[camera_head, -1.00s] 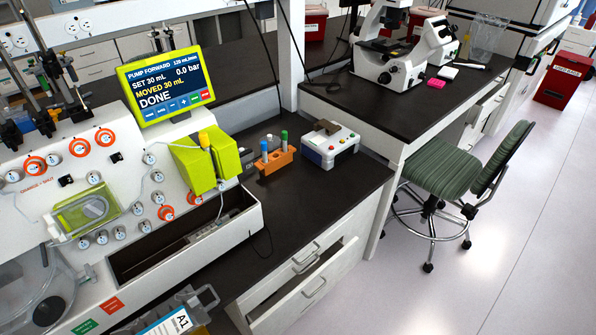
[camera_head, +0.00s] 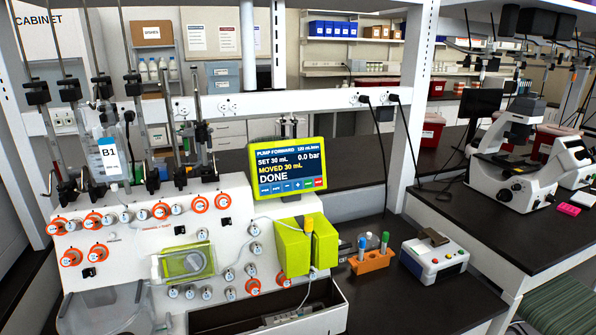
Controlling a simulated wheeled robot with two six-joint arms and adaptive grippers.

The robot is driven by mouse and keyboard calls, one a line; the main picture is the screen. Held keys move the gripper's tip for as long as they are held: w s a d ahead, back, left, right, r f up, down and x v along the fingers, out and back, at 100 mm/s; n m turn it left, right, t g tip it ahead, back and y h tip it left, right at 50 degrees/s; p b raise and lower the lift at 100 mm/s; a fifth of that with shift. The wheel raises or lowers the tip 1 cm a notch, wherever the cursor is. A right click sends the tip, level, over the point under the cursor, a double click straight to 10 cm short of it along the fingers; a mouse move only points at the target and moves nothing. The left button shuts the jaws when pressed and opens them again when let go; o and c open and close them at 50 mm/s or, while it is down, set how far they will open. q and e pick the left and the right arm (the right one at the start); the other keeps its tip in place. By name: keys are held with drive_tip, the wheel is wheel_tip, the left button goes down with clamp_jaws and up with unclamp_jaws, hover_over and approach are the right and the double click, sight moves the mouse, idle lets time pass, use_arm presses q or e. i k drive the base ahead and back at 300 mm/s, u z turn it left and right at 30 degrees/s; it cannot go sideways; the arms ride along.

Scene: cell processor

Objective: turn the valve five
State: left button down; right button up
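The white cell processor (camera_head: 130,262) stands on the bench at the left. Its sloped front carries several small round valve knobs. Some have orange rings, such as the knob at the upper right of the panel (camera_head: 222,201) and the one at the lower right (camera_head: 253,286). Others are plain grey-white, such as the knob right of the pump window (camera_head: 250,270). The valve numbers are too small to read, so I cannot tell which is valve five. A green-framed screen (camera_head: 288,168) reads PUMP FORWARD, SET 30 mL, MOVED 30 mL, DONE, 0.0 bar. Neither gripper is in view.
A bag labelled B1 (camera_head: 109,158) hangs above the panel among metal poles. A green block (camera_head: 305,246) and an open trough (camera_head: 215,322) sit at the processor's right. An orange tube rack (camera_head: 371,260), a small white device (camera_head: 434,258) and a microscope (camera_head: 525,165) stand farther right.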

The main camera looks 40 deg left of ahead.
sight(125, 217)
drive_tip(key=u, duration=2.25)
drive_tip(key=k, duration=1.05)
drive_tip(key=z, duration=0.9)
drive_tip(key=i, duration=0.95)
drive_tip(key=u, duration=0.55)
drive_tip(key=i, duration=0.65)
drive_tip(key=u, duration=0.65)
